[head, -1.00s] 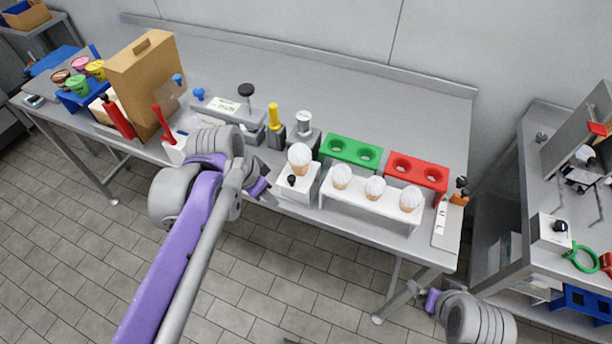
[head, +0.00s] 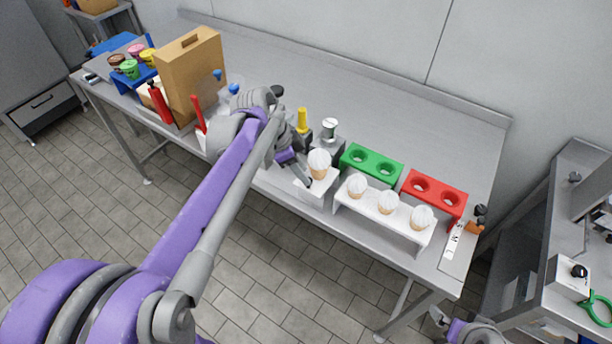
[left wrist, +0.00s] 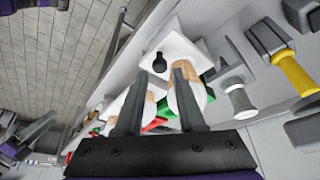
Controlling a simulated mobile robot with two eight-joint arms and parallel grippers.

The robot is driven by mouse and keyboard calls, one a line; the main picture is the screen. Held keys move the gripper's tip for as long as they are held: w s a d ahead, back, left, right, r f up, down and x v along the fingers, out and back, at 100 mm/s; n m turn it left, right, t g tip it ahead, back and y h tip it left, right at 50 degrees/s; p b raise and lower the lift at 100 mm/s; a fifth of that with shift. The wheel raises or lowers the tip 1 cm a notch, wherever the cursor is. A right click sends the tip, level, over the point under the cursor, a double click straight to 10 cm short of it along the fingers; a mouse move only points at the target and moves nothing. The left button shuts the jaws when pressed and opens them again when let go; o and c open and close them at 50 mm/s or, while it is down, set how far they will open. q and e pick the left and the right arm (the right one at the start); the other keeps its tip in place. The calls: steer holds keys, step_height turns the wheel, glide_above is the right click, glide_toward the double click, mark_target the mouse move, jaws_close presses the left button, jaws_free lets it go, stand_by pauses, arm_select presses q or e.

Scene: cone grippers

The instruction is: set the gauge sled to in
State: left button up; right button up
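A white block (head: 318,190) at the table's front edge holds an upright wafer cone with a white top (head: 319,163). I take it to be the gauge sled, though no label shows. Its black knob (left wrist: 158,62) shows in the left wrist view; my arm hides it in the head view. My left gripper (head: 302,176) is at the block's left front side. In the left wrist view its two fingers (left wrist: 162,72) are apart, with the block and knob just beyond the tips. My right gripper (head: 438,318) is low at the bottom right, far from the block, its fingers unclear.
A white rack (head: 375,222) with several cones stands right of the block. Green (head: 371,163) and red (head: 433,195) holders stand behind it. A yellow-handled tool (head: 302,121) is behind my left gripper. A lettered strip (head: 457,247) lies at the right end. The table's back is clear.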

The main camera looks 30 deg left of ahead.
mark_target(316, 183)
arm_select(q)
steer(key=shift+x, duration=1.35)
jaws_close()
stand_by(0.4)
